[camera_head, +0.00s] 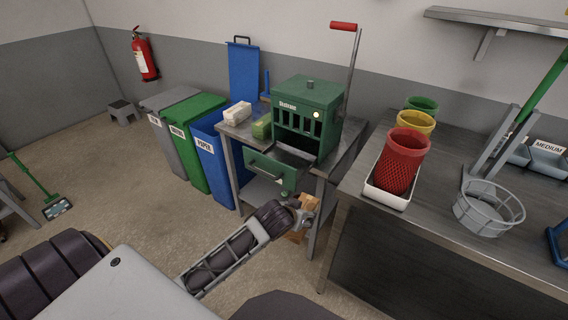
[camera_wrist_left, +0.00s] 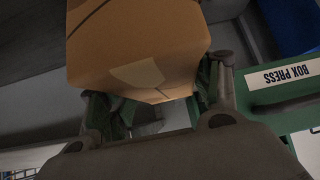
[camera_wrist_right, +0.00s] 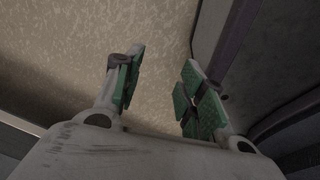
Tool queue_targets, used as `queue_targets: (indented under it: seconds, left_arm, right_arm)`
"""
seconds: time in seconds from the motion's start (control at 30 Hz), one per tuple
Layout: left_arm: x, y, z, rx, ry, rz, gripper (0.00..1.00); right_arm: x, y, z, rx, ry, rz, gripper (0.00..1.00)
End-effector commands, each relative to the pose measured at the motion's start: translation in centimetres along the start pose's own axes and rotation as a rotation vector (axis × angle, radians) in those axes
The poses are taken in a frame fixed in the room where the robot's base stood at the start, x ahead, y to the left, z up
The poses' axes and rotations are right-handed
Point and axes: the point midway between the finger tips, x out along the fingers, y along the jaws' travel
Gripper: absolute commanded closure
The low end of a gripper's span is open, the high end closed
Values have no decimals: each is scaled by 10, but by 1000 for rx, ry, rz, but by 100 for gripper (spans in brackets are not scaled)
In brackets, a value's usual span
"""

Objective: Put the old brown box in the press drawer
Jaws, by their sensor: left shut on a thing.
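The brown box (camera_wrist_left: 135,45) is a taped cardboard box that fills the top of the left wrist view. My left gripper (camera_head: 301,216) is shut on it, with a finger on each side. In the head view the brown box (camera_head: 309,202) is mostly hidden by the gripper, low in front of the press table. The green press (camera_head: 307,100) stands on that table. Its drawer (camera_head: 268,176) is pulled open, above and left of my left gripper; its inside looks empty where visible. My right gripper (camera_wrist_right: 160,85) is open and empty over the floor.
A white block (camera_head: 237,113) and a green block (camera_head: 262,127) lie left of the press. A blue paper bin (camera_head: 208,150) stands close to the table's left. At right, a metal workbench (camera_head: 430,222) carries red, yellow and green baskets and a wire basket.

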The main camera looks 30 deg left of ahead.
Motion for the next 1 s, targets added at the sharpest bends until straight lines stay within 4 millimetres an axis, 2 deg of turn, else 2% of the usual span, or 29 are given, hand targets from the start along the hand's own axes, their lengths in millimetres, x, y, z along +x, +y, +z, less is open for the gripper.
queue_targets:
  seconds: [0.33, 1.0]
  left_arm:
    - [-13, 4, -37, -3, 4, 0, 65]
    - [-62, 20, -158, -20, 4, -17, 65]
  right_arm:
    - [-12, 0, -3, 1, 1, -1, 60]
    - [-50, -7, -11, 4, 2, -11, 60]
